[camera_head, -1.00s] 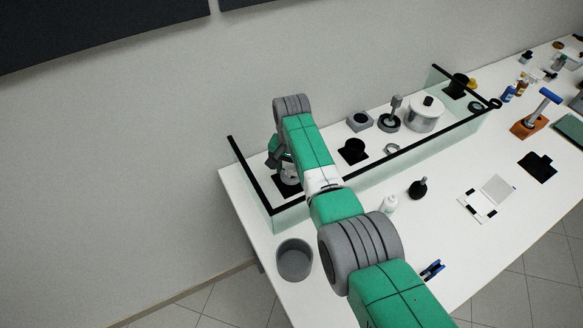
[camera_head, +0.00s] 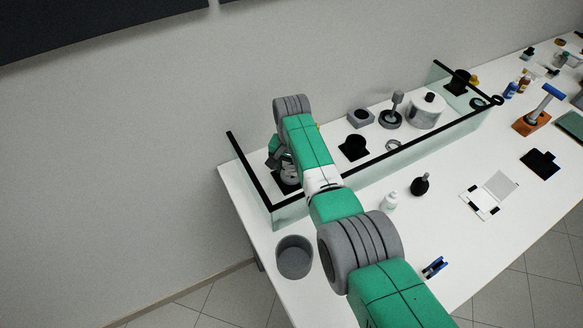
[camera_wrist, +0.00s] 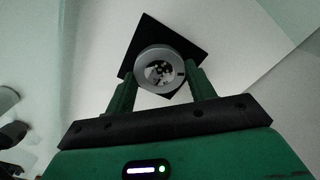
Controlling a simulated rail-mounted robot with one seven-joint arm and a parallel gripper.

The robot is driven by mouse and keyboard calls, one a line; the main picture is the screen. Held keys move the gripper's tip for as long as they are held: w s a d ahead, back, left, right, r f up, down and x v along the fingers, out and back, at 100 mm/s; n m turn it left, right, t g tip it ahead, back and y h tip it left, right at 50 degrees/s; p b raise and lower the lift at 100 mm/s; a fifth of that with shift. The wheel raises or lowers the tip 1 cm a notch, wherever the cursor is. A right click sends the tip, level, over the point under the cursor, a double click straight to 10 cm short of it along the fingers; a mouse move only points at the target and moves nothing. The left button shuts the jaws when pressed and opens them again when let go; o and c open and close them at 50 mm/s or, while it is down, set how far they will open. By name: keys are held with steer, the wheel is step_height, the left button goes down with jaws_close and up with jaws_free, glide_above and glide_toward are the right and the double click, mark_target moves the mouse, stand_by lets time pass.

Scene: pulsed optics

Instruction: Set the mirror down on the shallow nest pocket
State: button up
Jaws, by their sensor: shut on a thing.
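In the wrist view the mirror (camera_wrist: 142,82) is a round piece with a grey rim and a shiny, reflecting face. My gripper (camera_wrist: 160,88) is shut on it, with one green finger on each side of the rim. Behind the mirror lies a black square plate (camera_wrist: 150,33). The mirror covers its middle, so I cannot see the pocket or tell whether the mirror touches it. In the head view my gripper is at the left end of the glass-walled bay, above a black base (camera_head: 281,188), and partly hidden by my arm.
A clear wall with a black top edge (camera_head: 400,153) runs along the front and left of the bay. A grey bin (camera_head: 294,258) stands outside.

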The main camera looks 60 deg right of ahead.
steer(key=shift+f, duration=0.15)
steer(key=o, duration=1.1)
step_height(320, 180, up, 8)
steer(key=p, duration=0.2)
steer(key=shift+p, duration=0.4)
steer(key=shift+f, duration=0.1)
